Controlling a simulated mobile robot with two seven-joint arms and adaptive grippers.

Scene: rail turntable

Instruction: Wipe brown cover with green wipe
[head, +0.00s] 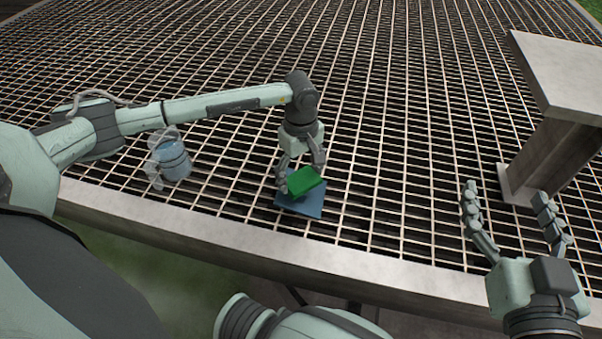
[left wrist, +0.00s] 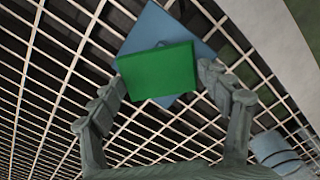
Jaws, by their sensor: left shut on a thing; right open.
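My left gripper (head: 301,177) is shut on the green wipe (head: 307,181), a flat green block. In the left wrist view the wipe (left wrist: 158,72) sits between the two fingertips. A blue square (head: 301,208) lies on the grating below the wipe and shows around it in the left wrist view (left wrist: 152,25). I cannot tell whether wipe and square touch. My right gripper (head: 506,193) is open and empty at the lower right. I see nothing clearly brown as a cover; a grey-brown stand with a flat top (head: 565,75) is at the right.
A blue container with clear, handle-like parts (head: 173,162) stands on the grating left of my left gripper. The metal grating (head: 400,110) fills most of the view, with a pale rim (head: 250,243) in front. The grating's middle and back are clear.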

